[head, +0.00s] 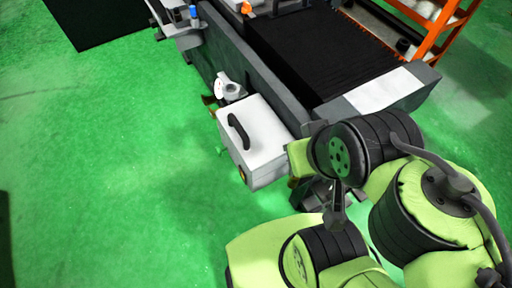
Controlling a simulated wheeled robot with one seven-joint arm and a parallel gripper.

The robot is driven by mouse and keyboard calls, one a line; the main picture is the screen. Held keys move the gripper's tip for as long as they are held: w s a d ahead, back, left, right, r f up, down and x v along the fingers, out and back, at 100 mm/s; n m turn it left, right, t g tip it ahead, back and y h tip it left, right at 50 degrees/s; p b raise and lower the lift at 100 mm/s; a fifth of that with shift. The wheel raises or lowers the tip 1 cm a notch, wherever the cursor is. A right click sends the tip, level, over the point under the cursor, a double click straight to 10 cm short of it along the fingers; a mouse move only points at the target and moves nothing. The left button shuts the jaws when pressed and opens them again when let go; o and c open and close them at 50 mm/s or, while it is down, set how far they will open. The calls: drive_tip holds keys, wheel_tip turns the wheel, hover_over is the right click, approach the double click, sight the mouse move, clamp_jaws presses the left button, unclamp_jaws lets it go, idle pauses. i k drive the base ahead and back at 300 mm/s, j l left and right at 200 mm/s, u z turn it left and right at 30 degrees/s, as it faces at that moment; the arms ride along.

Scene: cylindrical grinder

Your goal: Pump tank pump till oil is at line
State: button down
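No oil level or line can be made out. My gripper (312,192) is low at the right of the white box, mostly hidden under my wrist. Its fingers cannot be made out clearly, and I cannot tell whether it touches the box.
The grinder's black ribbed cover (325,55) and grey edge lie behind my arm. An orange rack (432,35) stands at the top right. A black panel (105,18) is at the top left. The green floor (110,165) left of the box is clear.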

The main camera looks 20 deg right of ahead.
sight(219, 151)
drive_tip(key=k, duration=0.9)
